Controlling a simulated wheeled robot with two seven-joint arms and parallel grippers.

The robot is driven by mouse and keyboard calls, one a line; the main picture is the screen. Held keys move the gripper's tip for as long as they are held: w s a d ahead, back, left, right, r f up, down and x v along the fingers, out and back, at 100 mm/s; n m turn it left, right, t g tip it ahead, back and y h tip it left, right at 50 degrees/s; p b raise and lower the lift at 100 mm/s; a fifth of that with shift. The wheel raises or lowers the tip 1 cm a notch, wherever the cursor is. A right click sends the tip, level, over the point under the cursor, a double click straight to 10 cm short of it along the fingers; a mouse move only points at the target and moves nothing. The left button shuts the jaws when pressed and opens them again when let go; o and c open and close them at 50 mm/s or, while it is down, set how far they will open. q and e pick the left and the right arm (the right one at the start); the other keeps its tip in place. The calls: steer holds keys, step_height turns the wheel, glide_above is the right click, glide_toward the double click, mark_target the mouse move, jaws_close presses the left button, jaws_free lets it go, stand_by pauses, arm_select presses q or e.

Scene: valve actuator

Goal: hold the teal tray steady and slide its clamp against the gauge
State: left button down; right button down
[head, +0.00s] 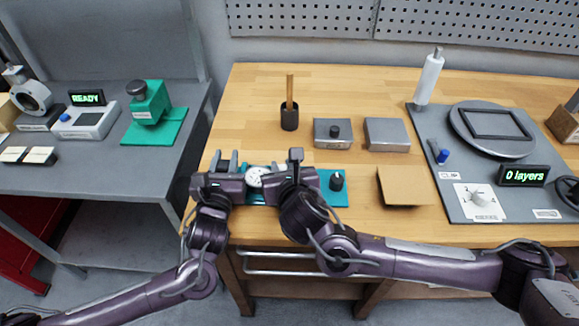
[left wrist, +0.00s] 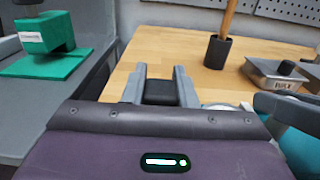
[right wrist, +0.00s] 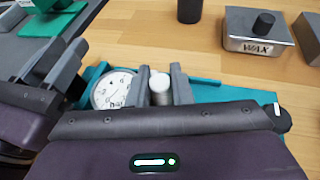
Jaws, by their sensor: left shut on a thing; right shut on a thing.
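The teal tray (head: 327,196) lies near the table's front left edge, partly hidden by my grippers. The round white gauge (head: 256,176) sits on it between my grippers; it also shows in the right wrist view (right wrist: 113,88). My left gripper (left wrist: 160,92) is shut on a dark block at the tray's left end. My right gripper (right wrist: 160,88) is shut on a pale, round-topped post, which looks like the clamp, just right of the gauge. Its left finger is close beside the gauge; I cannot tell whether clamp and gauge touch. A black knob (head: 337,181) stands at the tray's right end.
Behind the tray are a black cup with a wooden stick (head: 290,116), a wax tin (head: 333,133) and a grey box (head: 386,134). A brown flat piece (head: 405,186) lies to the right. A grey side bench (head: 90,179) stands left, across a gap.

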arm_select(q)
steer(key=shift+d+f, duration=0.1)
arm_select(e)
steer(key=shift+s+a, duration=0.1)
steer(key=c, duration=1.3)
jaws_free()
steer(key=v, duration=0.6)
steer(key=shift+r, duration=0.1)
steer(key=shift+s+d+r, duration=0.2)
steer(key=shift+s, duration=0.45)
arm_select(q)
steer(key=c, duration=1.1)
jaws_free()
